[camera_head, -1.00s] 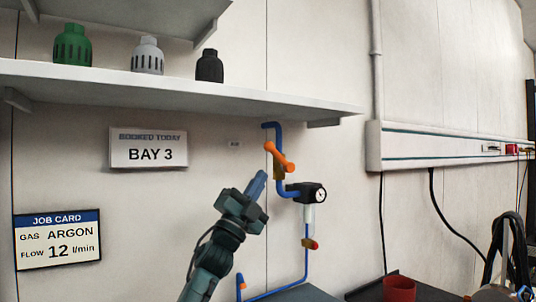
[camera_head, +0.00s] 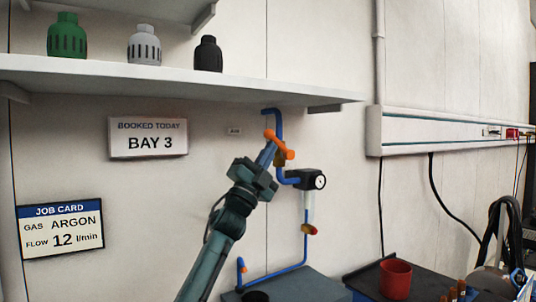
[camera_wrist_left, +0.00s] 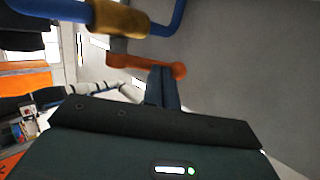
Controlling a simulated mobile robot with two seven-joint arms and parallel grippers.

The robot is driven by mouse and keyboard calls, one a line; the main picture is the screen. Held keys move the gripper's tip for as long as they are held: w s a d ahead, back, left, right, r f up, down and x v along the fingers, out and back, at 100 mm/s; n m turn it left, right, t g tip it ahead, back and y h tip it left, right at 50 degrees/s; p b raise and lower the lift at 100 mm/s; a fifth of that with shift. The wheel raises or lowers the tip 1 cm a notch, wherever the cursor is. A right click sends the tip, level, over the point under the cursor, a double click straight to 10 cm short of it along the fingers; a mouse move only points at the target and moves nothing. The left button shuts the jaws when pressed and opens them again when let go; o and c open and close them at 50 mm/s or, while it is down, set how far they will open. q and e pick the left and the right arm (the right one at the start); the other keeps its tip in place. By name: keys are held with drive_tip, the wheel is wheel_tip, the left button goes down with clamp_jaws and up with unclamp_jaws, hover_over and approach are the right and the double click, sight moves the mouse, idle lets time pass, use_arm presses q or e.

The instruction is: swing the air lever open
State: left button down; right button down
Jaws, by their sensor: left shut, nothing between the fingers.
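The orange air lever (camera_head: 279,144) sits on a brass valve (camera_head: 280,160) in the blue air pipe (camera_head: 278,121) on the wall. It slants down to the right in the head view. My left gripper (camera_head: 267,153) is shut and empty, its blue-grey fingertips at the lever's lower left side. In the left wrist view the lever (camera_wrist_left: 140,64) crosses just beyond the shut fingers (camera_wrist_left: 163,78), near its rounded end, with the brass valve (camera_wrist_left: 120,18) above. I cannot tell whether the fingers touch it. My right gripper is not in view.
A pressure gauge (camera_head: 318,181) hangs right of the valve. A shelf (camera_head: 180,82) with several bottle-like caps juts out above. A red cup (camera_head: 396,278) stands on the dark bench lower right.

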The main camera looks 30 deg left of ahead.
sight(273, 138)
use_arm(q)
drive_tip(key=shift+r, duration=0.4)
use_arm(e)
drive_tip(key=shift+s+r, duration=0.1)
use_arm(q)
drive_tip(key=shift+w+d+r+p, duration=0.1)
drive_tip(key=shift+w+r+p, duration=0.15)
drive_tip(key=shift+r, duration=0.25)
drive_tip(key=shift+w+d+r+p, duration=0.15)
drive_tip(key=shift+r+p, duration=0.1)
drive_tip(key=shift+r, duration=0.2)
drive_tip(key=shift+w+d+r+p, duration=0.1)
drive_tip(key=shift+w+r+p, duration=0.15)
drive_tip(key=shift+r, duration=0.25)
drive_tip(key=shift+w+d+r, duration=0.15)
drive_tip(key=shift+w+r, duration=0.05)
drive_tip(key=shift+r, duration=0.1)
drive_tip(key=shift+w+d+r, duration=0.2)
drive_tip(key=shift+w+r, duration=0.05)
drive_tip(key=shift+w, duration=0.1)
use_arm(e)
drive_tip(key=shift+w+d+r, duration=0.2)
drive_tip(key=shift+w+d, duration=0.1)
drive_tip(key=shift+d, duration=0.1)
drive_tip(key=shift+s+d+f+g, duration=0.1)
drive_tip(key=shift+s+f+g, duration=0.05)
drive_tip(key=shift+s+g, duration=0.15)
